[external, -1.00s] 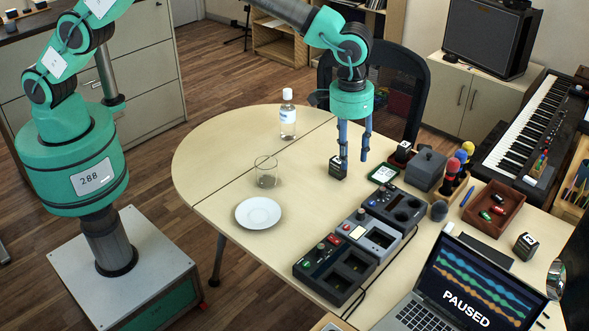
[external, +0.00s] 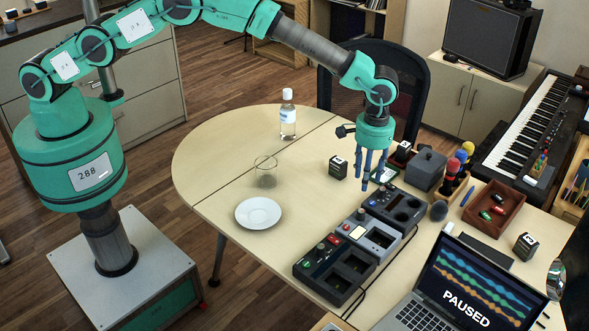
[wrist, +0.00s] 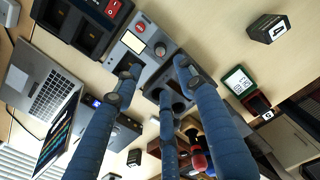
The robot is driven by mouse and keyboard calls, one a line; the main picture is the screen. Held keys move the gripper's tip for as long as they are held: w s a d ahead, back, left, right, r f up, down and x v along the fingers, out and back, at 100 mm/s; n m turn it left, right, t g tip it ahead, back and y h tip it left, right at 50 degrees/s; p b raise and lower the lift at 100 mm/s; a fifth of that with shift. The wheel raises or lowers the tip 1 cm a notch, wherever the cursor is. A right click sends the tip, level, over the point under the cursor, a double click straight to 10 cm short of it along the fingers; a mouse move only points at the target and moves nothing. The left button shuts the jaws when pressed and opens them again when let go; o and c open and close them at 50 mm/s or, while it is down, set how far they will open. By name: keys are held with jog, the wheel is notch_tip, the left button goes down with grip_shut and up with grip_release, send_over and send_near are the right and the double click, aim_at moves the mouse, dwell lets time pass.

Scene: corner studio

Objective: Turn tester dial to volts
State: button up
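Three box-shaped units stand in a row on the table. The near dark unit (external: 325,265) has two slots. I cannot read any volts marking or tell which unit is the tester. My gripper (external: 374,184) is open and empty, fingers down, above the table by the rear unit; the wrist view shows its fingers (wrist: 158,84) spread.
A laptop (external: 455,290) lies at the front right. A bottle (external: 288,118), glass (external: 265,170) and plate (external: 258,213) stand left. A red-brown tray (external: 492,208) lies right.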

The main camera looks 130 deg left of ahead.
aim_at(361, 211)
jog(key=shift+f, duration=0.1)
notch_tip(361, 211, down, 14)
jog(key=shift+s+r+b, duration=0.15)
jog(key=shift+r+b, duration=0.05)
jog(key=shift+b, duration=0.25)
dwell(0.3)
grip_shut()
